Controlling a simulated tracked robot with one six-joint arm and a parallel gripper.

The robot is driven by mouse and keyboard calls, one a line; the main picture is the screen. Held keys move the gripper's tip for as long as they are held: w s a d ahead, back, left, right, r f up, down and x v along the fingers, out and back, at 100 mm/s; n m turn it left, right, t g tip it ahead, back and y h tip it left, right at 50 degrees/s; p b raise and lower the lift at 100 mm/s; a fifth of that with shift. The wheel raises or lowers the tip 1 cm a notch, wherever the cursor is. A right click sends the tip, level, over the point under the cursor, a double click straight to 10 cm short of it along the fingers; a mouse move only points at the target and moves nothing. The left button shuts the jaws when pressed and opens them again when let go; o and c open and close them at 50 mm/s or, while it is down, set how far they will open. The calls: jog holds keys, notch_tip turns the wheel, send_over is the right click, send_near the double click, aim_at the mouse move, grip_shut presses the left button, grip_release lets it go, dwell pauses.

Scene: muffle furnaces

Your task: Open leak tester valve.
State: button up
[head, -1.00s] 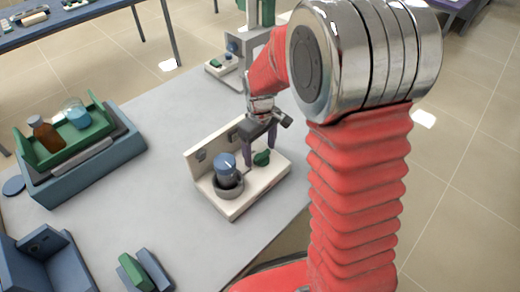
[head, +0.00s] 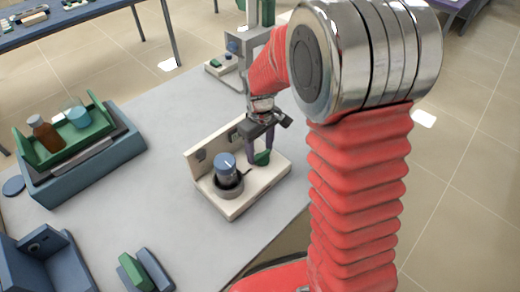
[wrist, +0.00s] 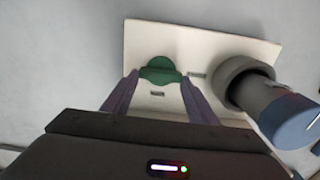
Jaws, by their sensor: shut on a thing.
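The leak tester (head: 240,200) is a cream L-shaped stand on the grey table, with a base and an upright back panel. A blue-topped cylinder (head: 225,168) sits in a dark grey ring on its base. A green valve handle (head: 262,157) is beside the cylinder, and it also shows in the wrist view (wrist: 159,71). My gripper (head: 260,157) reaches down over the base with its purple fingers on both sides of the green handle, shut on it. The fingertips also show in the wrist view (wrist: 158,80). The fingers partly hide the handle in the head view.
A blue-grey tray (head: 85,165) with a green rack, a brown bottle and a beaker stands at left. A blue-grey holder (head: 40,260) and a small green block (head: 136,271) are at front left. Another small stand (head: 222,66) is behind. The middle of the table is clear.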

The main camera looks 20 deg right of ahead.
aim_at(263, 153)
jog(key=shift+m, duration=0.4)
jog(key=m, duration=0.3)
jog(key=shift+d+m, duration=0.15)
jog(key=shift+m, duration=0.15)
jog(key=m, duration=0.4)
jog(key=shift+d+m, duration=0.15)
jog(key=shift+m, duration=0.15)
jog(key=m, duration=0.4)
jog(key=shift+d, duration=0.15)
jog(key=m, duration=0.4)
jog(key=shift+s+m, duration=0.1)
jog(key=shift+m, duration=0.3)
jog(key=o, duration=1)
jog(key=shift+o, duration=0.2)
jog(key=shift+r, duration=0.1)
notch_tip(263, 153, up, 14)
jog(key=shift+f, duration=0.2)
